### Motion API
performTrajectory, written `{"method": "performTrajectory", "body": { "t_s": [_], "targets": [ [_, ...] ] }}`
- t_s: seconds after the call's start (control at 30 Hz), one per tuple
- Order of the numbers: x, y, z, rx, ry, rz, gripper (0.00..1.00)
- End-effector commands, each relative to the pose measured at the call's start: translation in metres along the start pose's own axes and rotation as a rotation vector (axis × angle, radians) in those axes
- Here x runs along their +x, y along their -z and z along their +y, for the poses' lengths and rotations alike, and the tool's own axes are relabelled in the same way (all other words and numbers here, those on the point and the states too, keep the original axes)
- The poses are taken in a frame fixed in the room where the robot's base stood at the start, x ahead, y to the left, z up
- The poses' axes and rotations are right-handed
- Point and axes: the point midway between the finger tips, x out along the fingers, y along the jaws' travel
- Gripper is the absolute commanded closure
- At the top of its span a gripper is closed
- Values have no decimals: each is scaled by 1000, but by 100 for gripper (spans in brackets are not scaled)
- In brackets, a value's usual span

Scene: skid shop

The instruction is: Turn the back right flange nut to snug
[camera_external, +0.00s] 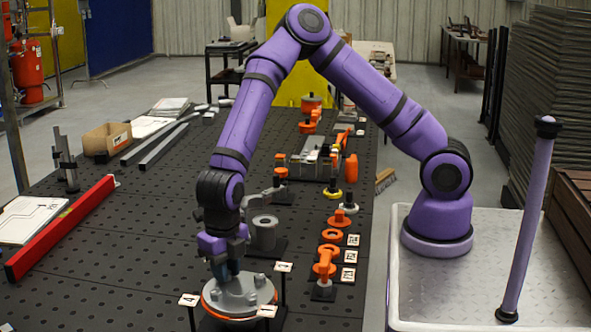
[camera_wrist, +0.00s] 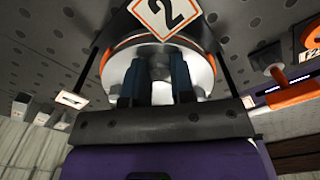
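A round grey flange (camera_external: 238,300) with an orange ring under its rim lies at the near end of the black table. Its top carries several nuts, one of them a right-hand nut (camera_external: 259,280). My gripper (camera_external: 222,274) points down at the back of the flange top. In the wrist view, the two dark fingers of my gripper (camera_wrist: 155,90) stand apart over the pale flange (camera_wrist: 203,72). A light grey patch shows between them, but I cannot tell whether they grip a nut. The fingers hide the spot below.
Numbered cards on posts stand around the flange, including a right card (camera_external: 284,267), a left card (camera_external: 189,299) and a "2" card (camera_wrist: 163,14). Orange parts (camera_external: 325,262) line the right; a red level (camera_external: 62,228) lies left.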

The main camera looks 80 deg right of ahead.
Motion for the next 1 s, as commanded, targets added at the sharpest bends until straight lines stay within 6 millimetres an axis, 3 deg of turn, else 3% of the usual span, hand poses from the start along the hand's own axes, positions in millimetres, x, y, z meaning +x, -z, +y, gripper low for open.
{"method": "performTrajectory", "body": {
  "t_s": [0.03, 0.1, 0.27, 0.6, 0.97, 1.0],
  "targets": [
    [0, 0, 0, 0, 0, 0, 90],
    [0, 0, 0, 0, 0, 0, 100],
    [0, 1, 0, 35, 0, 0, 100],
    [0, 1, 0, 369, 0, -1, 100],
    [-1, 0, 0, 408, -1, 0, 100],
    [-1, 0, 0, 407, -1, 0, 70]
  ]
}}
